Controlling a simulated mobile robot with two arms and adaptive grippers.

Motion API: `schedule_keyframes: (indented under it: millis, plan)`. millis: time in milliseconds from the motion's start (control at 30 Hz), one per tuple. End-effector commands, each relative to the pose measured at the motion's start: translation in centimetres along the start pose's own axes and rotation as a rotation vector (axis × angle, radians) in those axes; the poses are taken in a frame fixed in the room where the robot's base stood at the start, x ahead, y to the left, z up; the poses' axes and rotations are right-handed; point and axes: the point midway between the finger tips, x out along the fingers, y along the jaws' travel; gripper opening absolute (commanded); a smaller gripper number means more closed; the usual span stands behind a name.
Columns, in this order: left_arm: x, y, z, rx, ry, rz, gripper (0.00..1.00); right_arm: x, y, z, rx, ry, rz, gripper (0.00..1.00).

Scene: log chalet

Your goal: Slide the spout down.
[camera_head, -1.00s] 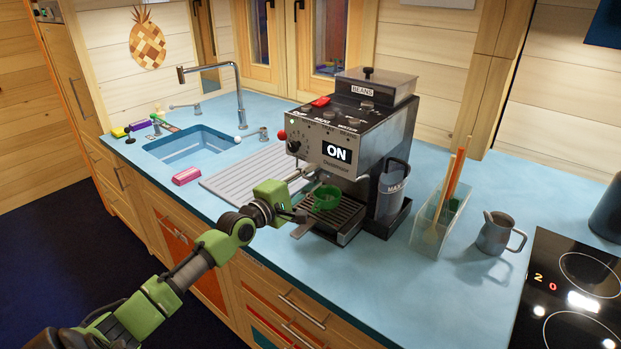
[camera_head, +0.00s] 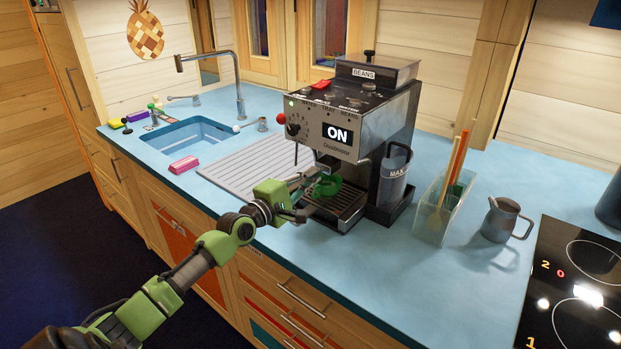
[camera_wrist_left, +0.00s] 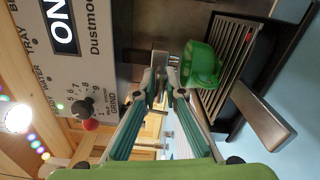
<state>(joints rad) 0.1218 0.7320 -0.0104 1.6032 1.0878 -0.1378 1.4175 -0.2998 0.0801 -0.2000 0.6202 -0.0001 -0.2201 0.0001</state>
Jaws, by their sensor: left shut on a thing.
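The coffee machine (camera_head: 362,165) stands on the blue counter with its display reading ON. Its short metallic spout (camera_wrist_left: 163,58) shows in the left wrist view, under the front panel. My left gripper (camera_head: 306,184) is at the machine's front. In the wrist view its two fingers (camera_wrist_left: 161,82) come together on the spout. In the head view the fingers largely hide the spout. A green cup (camera_head: 326,187) is on the drip tray (camera_head: 342,208), close beside the fingertips; it also shows in the wrist view (camera_wrist_left: 201,66). My right gripper is not in view.
A ribbed draining board (camera_head: 245,172) and sink (camera_head: 185,139) lie left of the machine. A clear utensil holder (camera_head: 432,212), a grey jug (camera_head: 502,220) and the cooktop (camera_head: 575,290) are to the right. The front counter strip is clear.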

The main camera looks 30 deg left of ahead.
Motion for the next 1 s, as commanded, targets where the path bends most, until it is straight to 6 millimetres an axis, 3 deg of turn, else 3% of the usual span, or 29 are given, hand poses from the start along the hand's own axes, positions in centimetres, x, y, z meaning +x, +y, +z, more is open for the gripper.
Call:
schedule_keyframes:
  millis: [200, 233, 300, 733, 1000]
  plan:
    - [-0.1, -0.9, 0.0, -0.009, 0.0, -0.019, 0.0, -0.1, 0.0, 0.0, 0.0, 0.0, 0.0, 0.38]
    - [-0.1, -0.9, 0.0, -0.009, 0.0, -0.019, 0.12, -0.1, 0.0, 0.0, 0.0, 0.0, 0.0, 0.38]
    - [-0.1, -0.9, 0.0, -0.008, 0.0, -0.019, 0.27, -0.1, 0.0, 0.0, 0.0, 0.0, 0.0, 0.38]
    - [-0.5, -0.5, 0.0, -0.003, 0.001, -0.012, 0.27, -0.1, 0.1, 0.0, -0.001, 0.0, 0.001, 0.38]
    - [-4.0, -0.7, 0.0, -0.003, 0.001, -0.015, 0.27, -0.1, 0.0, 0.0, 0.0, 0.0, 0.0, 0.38]
